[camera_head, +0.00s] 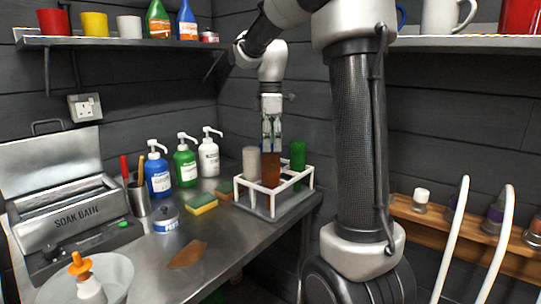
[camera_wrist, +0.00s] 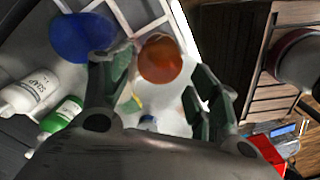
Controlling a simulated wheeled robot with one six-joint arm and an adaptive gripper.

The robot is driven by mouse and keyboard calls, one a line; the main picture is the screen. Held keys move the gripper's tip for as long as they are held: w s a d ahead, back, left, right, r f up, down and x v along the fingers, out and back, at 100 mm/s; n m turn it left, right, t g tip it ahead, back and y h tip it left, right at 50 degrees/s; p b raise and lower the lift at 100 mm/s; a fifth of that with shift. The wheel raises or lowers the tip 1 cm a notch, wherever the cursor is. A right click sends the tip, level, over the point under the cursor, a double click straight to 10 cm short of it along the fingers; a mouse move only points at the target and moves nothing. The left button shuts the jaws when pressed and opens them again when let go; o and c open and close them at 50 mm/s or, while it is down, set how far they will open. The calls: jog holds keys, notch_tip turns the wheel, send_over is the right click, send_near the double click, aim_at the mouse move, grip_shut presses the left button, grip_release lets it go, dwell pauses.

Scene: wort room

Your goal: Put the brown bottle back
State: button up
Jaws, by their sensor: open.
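The brown bottle (camera_head: 271,170) stands upright in the white-framed rack (camera_head: 262,212) at the right end of the steel table. My gripper (camera_head: 271,146) points down directly over its top. In the wrist view the round brown bottle (camera_wrist: 160,60) shows between the tips of my open gripper (camera_wrist: 160,78), nearer the left finger. I cannot tell whether a finger touches it. A pale grey bottle (camera_head: 250,163) stands to its left and a green one (camera_head: 297,155) to its right in the rack.
Blue (camera_head: 158,175), green (camera_head: 184,164) and white (camera_head: 209,157) pump bottles stand left of the rack, with sponges (camera_head: 201,204) in front. A soak bath (camera_head: 70,222) is at left. A shelf (camera_head: 110,43) runs above. A round blue thing (camera_wrist: 82,38) shows beside my left finger.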

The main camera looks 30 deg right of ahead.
notch_tip(320, 180, up, 6)
jog(key=s+a+m+t, duration=0.25)
jog(key=s+m, duration=0.35)
jog(key=s, duration=0.7)
jog(key=s+a+f+m+t, duration=0.2)
jog(key=s+f+m, duration=0.5)
jog(key=s, duration=0.3)
jog(key=shift+s+a+f, duration=0.3)
jog(key=shift+s+f, duration=0.05)
jog(key=shift+f, duration=0.4)
